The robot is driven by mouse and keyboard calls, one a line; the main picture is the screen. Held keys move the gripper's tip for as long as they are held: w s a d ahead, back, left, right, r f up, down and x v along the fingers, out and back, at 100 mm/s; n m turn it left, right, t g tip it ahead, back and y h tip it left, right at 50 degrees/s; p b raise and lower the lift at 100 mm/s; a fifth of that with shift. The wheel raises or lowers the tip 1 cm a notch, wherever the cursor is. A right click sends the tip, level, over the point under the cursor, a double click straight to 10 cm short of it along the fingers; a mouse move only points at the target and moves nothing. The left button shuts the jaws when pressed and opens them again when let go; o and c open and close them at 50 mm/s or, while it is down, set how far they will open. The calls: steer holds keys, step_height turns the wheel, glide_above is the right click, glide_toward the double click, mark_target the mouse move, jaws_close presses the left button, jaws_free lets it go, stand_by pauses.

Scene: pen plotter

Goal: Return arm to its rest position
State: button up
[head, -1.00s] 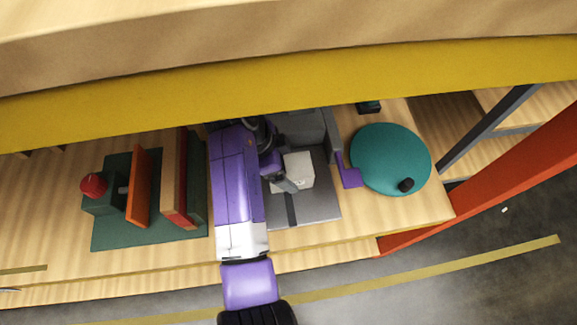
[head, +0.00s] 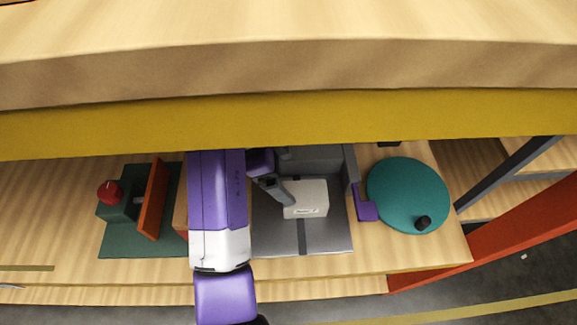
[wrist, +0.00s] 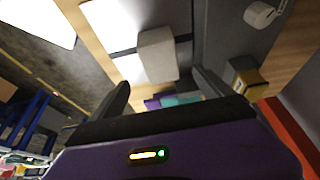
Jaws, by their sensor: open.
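My purple and white arm reaches over the wooden bench in the head view, left of the grey plotter bed (head: 275,238). My gripper (wrist: 165,95) shows in the wrist view with its two dark fingers spread apart and nothing between them. In the head view one dark finger shows beside a white block (head: 306,198) on the grey bed; I cannot tell whether they touch. The white block also shows beyond the fingers in the wrist view (wrist: 157,53).
A teal disc (head: 407,195) with a black knob lies right of the bed, beside a purple bracket (head: 365,203). At left, a green base (head: 135,245) carries a red button (head: 110,191) and an orange plate (head: 152,198). A yellow-edged shelf (head: 290,118) overhangs the back.

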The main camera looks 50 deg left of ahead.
stand_by(0.3)
steer(key=w+a+r+n+t+y, duration=0.3)
steer(key=w+a+n+y, duration=0.15)
steer(key=a, duration=0.25)
steer(key=w+d+n+t+y, duration=0.2)
steer(key=w+n+t+y, duration=0.15)
steer(key=w, duration=0.35)
steer(key=d+f+n+t+y, duration=0.2)
steer(key=d+n+t+y, duration=0.3)
steer(key=d, duration=1.3)
steer(key=s+d+r+t+h, duration=0.1)
steer(key=s+d+r+h, duration=0.1)
steer(key=s+d, duration=0.85)
steer(key=s+d+r+t+h, duration=0.1)
steer(key=s+d+h, duration=0.1)
steer(key=s+d, duration=0.8)
steer(key=s+d+f+m+g+h, duration=0.1)
steer(key=s+d+m+h, duration=0.3)
steer(key=s+d, duration=0.6)
steer(key=shift+d+m+g+h, duration=0.4)
steer(key=shift+d+g+h, duration=0.15)
steer(key=shift+d+h, duration=0.5)
